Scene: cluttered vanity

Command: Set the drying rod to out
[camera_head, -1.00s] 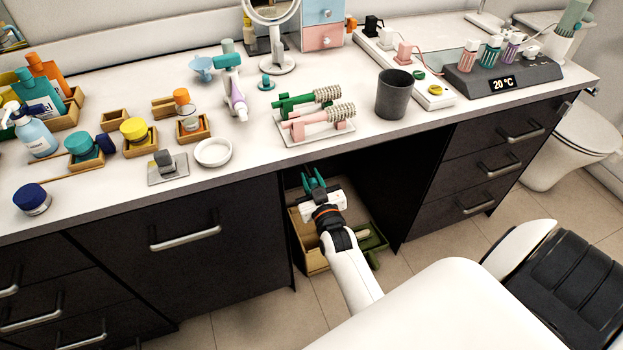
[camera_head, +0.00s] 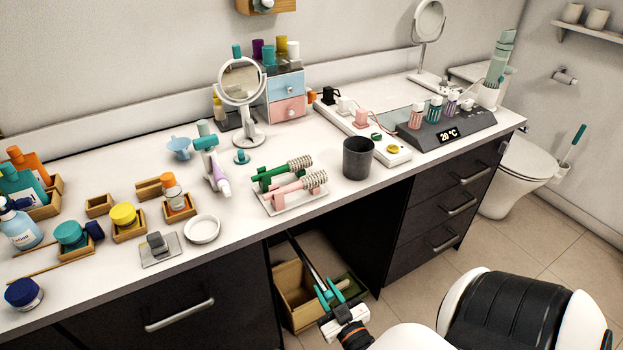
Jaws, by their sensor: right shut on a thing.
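The drying rod (camera_head: 305,261) is a thin dark bar with a lighter edge. It sticks out from under the counter's front edge, over the open knee space, and runs down the picture to my right gripper. My right gripper (camera_head: 330,289), with teal fingers, is shut on the rod near its front end. The fingers hide part of that end. The rod's rear end is hidden beneath the counter. My left gripper is not in view.
A wooden crate (camera_head: 285,277) stands on the floor below the rod, with a green item inside. Dark drawers (camera_head: 455,205) flank the knee space on the right. The counter above is crowded, with a dark cup (camera_head: 358,158) and a curler tray (camera_head: 290,203) near its edge.

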